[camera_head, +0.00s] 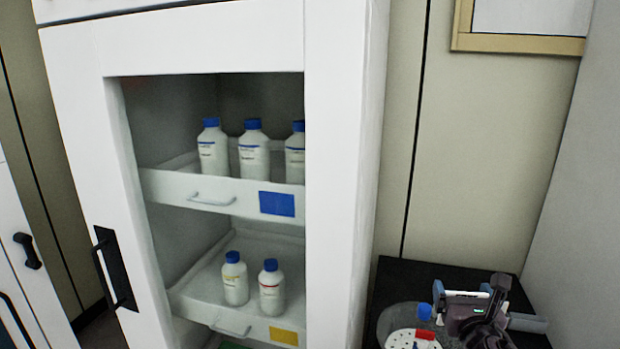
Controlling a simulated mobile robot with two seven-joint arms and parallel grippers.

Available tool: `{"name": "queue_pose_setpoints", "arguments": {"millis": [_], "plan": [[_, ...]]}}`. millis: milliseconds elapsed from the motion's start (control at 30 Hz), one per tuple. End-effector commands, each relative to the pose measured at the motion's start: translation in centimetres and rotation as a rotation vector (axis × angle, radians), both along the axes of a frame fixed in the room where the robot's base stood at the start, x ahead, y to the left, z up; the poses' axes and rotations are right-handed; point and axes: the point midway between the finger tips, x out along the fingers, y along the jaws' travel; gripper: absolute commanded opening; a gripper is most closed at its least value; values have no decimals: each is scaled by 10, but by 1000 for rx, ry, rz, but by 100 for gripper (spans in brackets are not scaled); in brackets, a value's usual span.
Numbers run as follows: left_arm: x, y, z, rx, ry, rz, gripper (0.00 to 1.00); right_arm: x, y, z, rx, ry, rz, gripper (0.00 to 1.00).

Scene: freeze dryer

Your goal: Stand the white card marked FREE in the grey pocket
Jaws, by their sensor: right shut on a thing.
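My right gripper (466,301) is low at the right, above the black-topped surface. It is shut on a thin, pale piece that looks like the white card (462,294), seen nearly edge-on. No FREE marking can be read on it. I cannot pick out the grey pocket with certainty. A short grey bar (528,322) shows just right of the gripper, and I cannot tell whether it is part of the gripper or the pocket. My left gripper is not in view.
A white cabinet (343,150) with a glazed door holds several blue-capped bottles on two drawers, labelled blue (277,204) and yellow (284,336). Beside my right gripper, a clear round vessel (396,317) and a white perforated disc (400,340) stand on the black surface (420,275).

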Motion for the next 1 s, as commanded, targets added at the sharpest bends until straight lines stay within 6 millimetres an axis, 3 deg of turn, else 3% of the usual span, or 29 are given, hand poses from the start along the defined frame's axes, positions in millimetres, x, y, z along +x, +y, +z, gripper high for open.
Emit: {"name": "queue_pose_setpoints", "arguments": {"millis": [100, 200, 333, 500, 1000], "plan": [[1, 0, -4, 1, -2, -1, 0, -34, 47, -8, 2, 0, 67, 56], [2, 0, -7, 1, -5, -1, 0, -60, 79, -14, 2, 1, 121, 56], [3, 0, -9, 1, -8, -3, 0, -86, 106, -29, 1, 4, 178, 56], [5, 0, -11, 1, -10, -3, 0, -97, 111, -48, -1, 1, 183, 56], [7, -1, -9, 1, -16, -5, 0, -98, 109, -51, -2, -1, 181, 56]]}}
